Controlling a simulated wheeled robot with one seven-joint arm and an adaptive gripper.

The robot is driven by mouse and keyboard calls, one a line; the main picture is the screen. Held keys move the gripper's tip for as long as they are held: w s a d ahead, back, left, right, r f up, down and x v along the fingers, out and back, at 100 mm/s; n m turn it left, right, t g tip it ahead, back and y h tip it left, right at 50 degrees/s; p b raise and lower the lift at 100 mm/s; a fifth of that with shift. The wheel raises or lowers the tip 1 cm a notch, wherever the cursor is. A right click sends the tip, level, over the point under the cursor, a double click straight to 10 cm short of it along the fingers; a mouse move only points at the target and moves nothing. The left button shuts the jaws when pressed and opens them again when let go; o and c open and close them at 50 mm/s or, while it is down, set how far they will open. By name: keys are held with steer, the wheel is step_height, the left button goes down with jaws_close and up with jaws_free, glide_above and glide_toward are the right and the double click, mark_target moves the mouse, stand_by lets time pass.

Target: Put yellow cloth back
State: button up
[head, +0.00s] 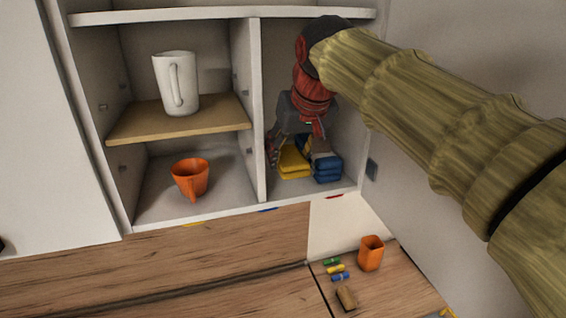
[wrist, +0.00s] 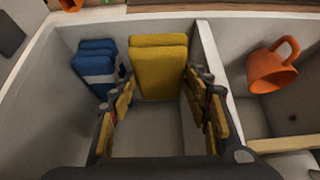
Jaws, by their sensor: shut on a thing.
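The folded yellow cloth (head: 293,163) is in the lower right compartment of the open cabinet, low at the compartment floor. It also shows in the wrist view (wrist: 158,70), between the two fingers. My gripper (head: 297,150) reaches down into this compartment and is shut on the yellow cloth; its fingers also show in the wrist view (wrist: 161,80). A folded blue cloth (head: 327,172) with a pale band lies just right of the yellow one in the head view. It shows left of it in the wrist view (wrist: 95,65). My gripper partly hides both cloths in the head view.
A divider wall (head: 257,110) stands close left of my gripper. Beyond it are an orange cup (head: 190,178) below and a white pitcher (head: 177,83) on a wooden shelf (head: 180,122). Below, an orange container (head: 371,253) and small coloured items (head: 336,269) sit on the counter.

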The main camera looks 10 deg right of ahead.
mark_target(285, 149)
steer(key=w, duration=0.2)
steer(key=w+a+p, duration=0.1)
steer(key=w, duration=0.1)
steer(key=shift+w, duration=0.4)
steer(key=shift+w+f, duration=0.2)
steer(key=shift+f, duration=0.8)
steer(key=shift+s+f, duration=0.2)
steer(key=shift+f, duration=0.3)
step_height(285, 149, down, 3)
steer(key=shift+w+f+p, duration=0.1)
steer(key=shift+p, duration=0.25)
steer(key=shift+w+f, duration=0.25)
steer(key=shift+f, duration=0.2)
steer(key=o, duration=0.7)
steer(key=shift+f, duration=0.1)
steer(key=shift+o, duration=0.2)
